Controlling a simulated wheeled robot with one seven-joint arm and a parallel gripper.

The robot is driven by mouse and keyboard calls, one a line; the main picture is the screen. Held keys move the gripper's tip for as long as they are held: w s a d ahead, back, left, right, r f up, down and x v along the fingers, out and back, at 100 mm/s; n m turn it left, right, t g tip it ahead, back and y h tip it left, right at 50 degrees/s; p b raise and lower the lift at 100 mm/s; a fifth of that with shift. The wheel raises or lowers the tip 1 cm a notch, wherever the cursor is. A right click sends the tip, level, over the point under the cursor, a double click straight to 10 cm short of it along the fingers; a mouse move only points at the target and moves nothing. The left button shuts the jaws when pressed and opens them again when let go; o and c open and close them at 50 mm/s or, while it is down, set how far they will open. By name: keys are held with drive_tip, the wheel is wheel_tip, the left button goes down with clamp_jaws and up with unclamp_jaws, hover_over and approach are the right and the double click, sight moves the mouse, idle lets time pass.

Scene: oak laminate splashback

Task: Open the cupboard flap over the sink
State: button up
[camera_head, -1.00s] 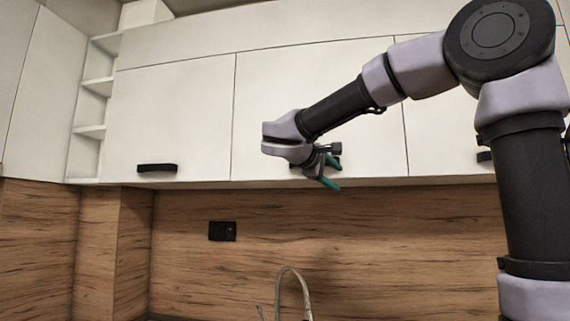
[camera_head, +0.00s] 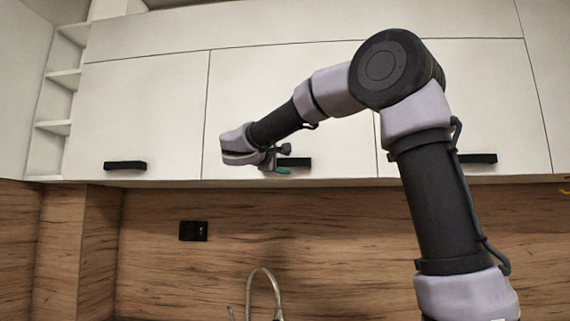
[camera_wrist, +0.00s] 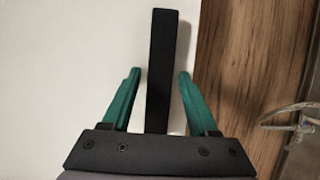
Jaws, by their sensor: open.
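The white cupboard flap (camera_head: 330,100) over the sink's tap is closed, flush with its neighbours. Its black bar handle (camera_head: 297,162) sits near the lower edge, partly hidden by my gripper (camera_head: 280,168). In the wrist view my gripper (camera_wrist: 158,74) is open, with green fingers on either side of the handle (camera_wrist: 160,60). The handle runs lengthwise between the fingers, with a visible gap to each. I cannot tell how deep the fingers reach around it.
A closed white door with a black handle (camera_head: 125,165) is to the left, another handle (camera_head: 478,158) to the right. Open shelves (camera_head: 55,127) are at far left. The tap (camera_head: 263,285) rises below, before the wood splashback (camera_head: 330,225) with a black socket (camera_head: 193,231).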

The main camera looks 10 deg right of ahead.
drive_tip(key=shift+w+d, duration=0.2)
drive_tip(key=shift+d, duration=0.05)
clamp_jaws()
idle(1.4)
